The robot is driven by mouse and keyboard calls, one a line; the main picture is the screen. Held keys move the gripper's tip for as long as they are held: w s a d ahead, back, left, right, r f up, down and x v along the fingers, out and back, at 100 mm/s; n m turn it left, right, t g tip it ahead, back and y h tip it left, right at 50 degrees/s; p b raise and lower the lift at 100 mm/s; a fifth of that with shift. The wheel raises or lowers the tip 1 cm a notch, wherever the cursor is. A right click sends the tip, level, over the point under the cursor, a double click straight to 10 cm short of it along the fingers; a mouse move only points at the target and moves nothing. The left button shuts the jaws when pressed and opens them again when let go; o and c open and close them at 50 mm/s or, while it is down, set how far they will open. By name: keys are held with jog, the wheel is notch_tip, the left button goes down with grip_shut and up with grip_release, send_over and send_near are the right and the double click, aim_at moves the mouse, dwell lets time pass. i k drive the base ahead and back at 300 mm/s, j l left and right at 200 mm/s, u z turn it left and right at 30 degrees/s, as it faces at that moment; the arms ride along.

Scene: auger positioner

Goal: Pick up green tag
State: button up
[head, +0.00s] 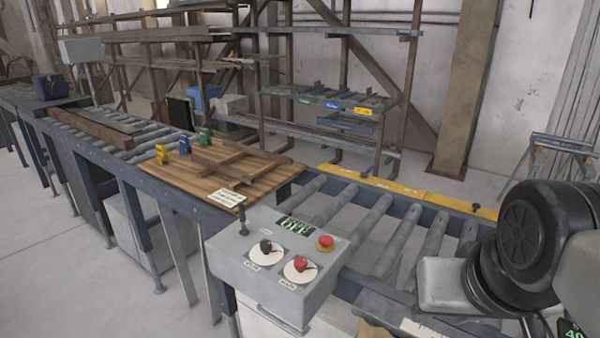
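The green tag (204,137) stands upright on the wooden board (262,168), near its back edge. A blue tag (184,145) stands just to its left, and a yellow tag (160,155) stands further left at the board's left corner. The three are apart, in a slanted row. Nothing covers the green tag. My gripper is not in view, so I cannot see whether it is open or shut.
A grey control box (280,262) with knobs and a red button stands in front of the board. Loose wooden pieces and a white label (228,197) lie on the board. A roller conveyor (372,235) runs right. A rack tray (325,108) behind has green, blue and yellow labels.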

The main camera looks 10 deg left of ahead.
aim_at(204, 134)
jog(key=i+j+u, duration=0.3)
jog(key=j, duration=0.15)
jog(key=i+j+u, duration=0.15)
jog(key=j+u, duration=0.15)
jog(key=i+j, duration=0.3)
jog(key=j, duration=0.2)
